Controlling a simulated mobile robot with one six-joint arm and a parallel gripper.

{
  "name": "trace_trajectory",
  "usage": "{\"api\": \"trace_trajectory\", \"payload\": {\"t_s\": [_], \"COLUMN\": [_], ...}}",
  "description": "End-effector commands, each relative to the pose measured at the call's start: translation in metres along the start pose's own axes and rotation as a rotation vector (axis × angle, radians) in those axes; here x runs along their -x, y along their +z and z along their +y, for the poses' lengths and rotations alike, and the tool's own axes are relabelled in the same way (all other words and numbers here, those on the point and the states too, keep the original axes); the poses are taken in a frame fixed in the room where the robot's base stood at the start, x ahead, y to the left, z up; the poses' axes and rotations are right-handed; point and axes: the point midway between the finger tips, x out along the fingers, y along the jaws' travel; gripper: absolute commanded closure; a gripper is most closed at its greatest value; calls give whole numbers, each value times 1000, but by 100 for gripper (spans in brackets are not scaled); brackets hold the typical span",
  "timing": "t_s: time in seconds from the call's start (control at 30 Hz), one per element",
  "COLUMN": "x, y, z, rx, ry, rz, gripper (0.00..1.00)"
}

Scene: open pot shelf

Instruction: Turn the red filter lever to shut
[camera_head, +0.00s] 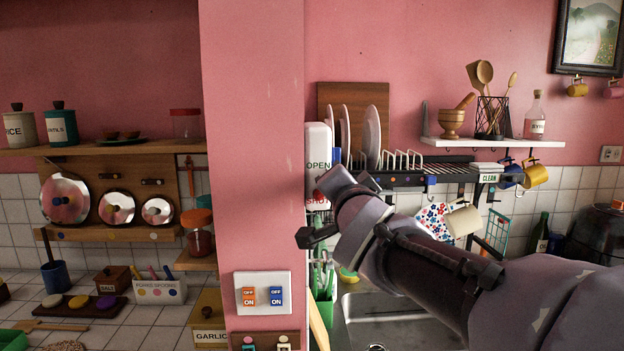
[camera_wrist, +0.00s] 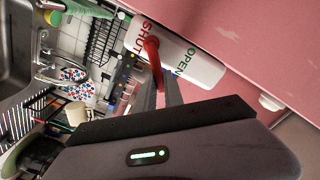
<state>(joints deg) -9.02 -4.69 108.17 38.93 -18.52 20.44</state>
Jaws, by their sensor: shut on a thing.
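The white filter unit (camera_head: 318,140) hangs beside the plate rack, with OPEN printed above SHUT in the head view. In the wrist view its white face (camera_wrist: 205,70) shows tilted, with SHUT in red and OPEN in green. The red lever (camera_wrist: 152,52) runs from beside the word SHUT down to my gripper (camera_wrist: 161,90). The fingers are shut on the lever's lower end. In the head view my wrist hides the lever and fingertips, so the exact lever angle is hard to tell.
A pink wall column (camera_head: 255,150) stands close left of the filter. A dish rack (camera_head: 400,160) with plates is right of it. Mugs hang below the rack and shelf (camera_head: 470,142). The sink (camera_head: 385,310) lies beneath my arm.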

Motion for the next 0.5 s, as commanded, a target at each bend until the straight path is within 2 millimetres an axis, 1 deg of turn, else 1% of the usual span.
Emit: {"api": "trace_trajectory", "payload": {"t_s": [0.13, 0.5], "x": [0, 0], "y": [7, 11], "z": [8, 22], "rx": [-135, -440], "ry": [-1, -1], "rz": [3, 3], "gripper": [100, 100]}}
